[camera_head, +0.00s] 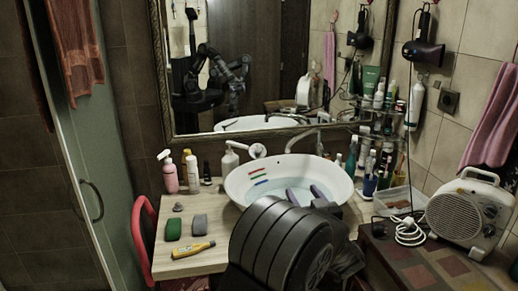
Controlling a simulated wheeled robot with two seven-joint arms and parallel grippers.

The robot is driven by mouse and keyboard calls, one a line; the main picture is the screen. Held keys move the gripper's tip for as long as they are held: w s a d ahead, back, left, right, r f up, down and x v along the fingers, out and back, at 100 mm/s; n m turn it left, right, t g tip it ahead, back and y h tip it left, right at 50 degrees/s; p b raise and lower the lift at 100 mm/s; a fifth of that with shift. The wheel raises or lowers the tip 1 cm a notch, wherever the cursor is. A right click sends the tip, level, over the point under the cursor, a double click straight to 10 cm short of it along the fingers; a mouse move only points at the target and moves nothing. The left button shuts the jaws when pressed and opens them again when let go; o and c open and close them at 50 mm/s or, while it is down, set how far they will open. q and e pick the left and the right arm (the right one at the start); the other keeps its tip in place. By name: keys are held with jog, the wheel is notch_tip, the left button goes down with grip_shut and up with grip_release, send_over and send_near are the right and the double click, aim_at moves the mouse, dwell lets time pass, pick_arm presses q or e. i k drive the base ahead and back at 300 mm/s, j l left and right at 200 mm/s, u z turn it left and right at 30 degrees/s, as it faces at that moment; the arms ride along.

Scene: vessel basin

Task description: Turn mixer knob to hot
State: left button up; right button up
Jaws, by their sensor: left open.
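The white vessel basin (235,188) stands on the light wooden counter. A pale curved fitting (303,137), which looks like the mixer, rises behind the basin's back rim. Its knob and any hot marking are too small to make out. My left gripper (304,194) has its two grey fingers apart and empty over the inside of the basin, in front of and below the fitting, not touching it. My own dark arm hides the front of the basin. My right gripper is not in view.
Bottles (192,173) stand left of the basin, and several more crowd its right side. A green block (173,229), a grey block (200,224) and a yellow tube (193,250) lie on the counter. A fan heater (468,208) stands at the right. A mirror hangs behind.

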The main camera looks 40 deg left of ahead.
aim_at(258, 149)
jog(key=i+j, duration=0.15)
jog(key=j, duration=0.2)
jog(key=i+j, duration=0.15)
jog(key=j, duration=0.25)
jog(key=i+j, duration=0.2)
jog(key=j, duration=0.15)
jog(key=i+j, duration=0.15)
jog(key=j, duration=0.2)
jog(key=i+j, duration=0.15)
jog(key=j, duration=0.2)
